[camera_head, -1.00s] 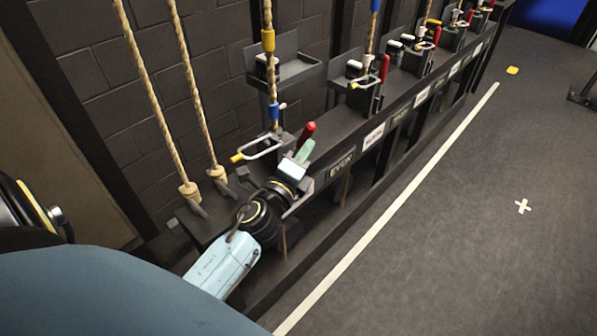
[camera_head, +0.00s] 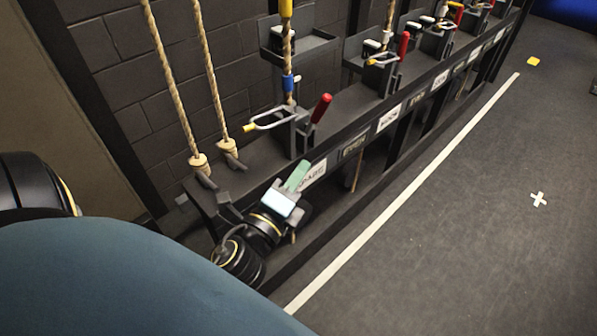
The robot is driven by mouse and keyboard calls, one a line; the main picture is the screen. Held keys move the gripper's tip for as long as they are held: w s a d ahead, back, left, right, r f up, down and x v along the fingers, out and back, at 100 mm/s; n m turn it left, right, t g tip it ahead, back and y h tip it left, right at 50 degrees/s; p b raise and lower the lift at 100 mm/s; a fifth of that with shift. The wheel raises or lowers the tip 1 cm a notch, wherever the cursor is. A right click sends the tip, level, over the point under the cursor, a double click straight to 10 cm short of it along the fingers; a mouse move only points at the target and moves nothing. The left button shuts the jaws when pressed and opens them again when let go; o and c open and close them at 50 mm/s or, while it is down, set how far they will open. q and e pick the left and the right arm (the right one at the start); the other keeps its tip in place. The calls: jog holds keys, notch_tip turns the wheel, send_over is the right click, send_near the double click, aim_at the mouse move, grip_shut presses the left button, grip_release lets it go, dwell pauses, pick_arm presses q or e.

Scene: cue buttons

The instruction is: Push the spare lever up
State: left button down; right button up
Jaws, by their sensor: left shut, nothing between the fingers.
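The spare lever has a red handle (camera_head: 321,107) on a dark bracket, above the white SPARE label (camera_head: 313,173) on the rail's front face. The handle points upward, leaning to the right and outward. A wire loop with a yellow tip (camera_head: 268,119) sits beside it, and a rope with a blue band (camera_head: 291,82) rises behind. My left gripper (camera_head: 301,172) is shut and empty, below the red handle and apart from it. Its green finger part overlaps the left of the label in the picture; contact cannot be told. My right gripper is not in view.
More levers with red handles, such as one (camera_head: 403,45), stand along the dark rail toward the upper right. Two ropes (camera_head: 168,85) hang at the rail's near end by the brick wall.

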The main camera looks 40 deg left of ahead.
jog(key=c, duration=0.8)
pick_arm(q)
jog(key=s+a+f+n+g+y, duration=0.25)
jog(key=f+n+g, duration=0.45)
jog(key=f+n, duration=0.55)
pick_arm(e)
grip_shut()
pick_arm(q)
jog(key=s+d+f+n+g+h, duration=0.1)
jog(key=s+f+n+g+h, duration=0.1)
jog(key=f, duration=0.6)
jog(key=s+d+f+n+g+h, duration=0.1)
jog(key=s+f+n+g+h, duration=0.1)
jog(key=s+f+n+g, duration=0.2)
jog(key=s+f+g, duration=0.3)
jog(key=s, duration=0.2)
jog(key=shift+d+f, duration=0.3)
jog(key=shift+f, duration=0.05)
jog(key=shift+w+h, duration=0.15)
jog(key=shift+h, duration=0.1)
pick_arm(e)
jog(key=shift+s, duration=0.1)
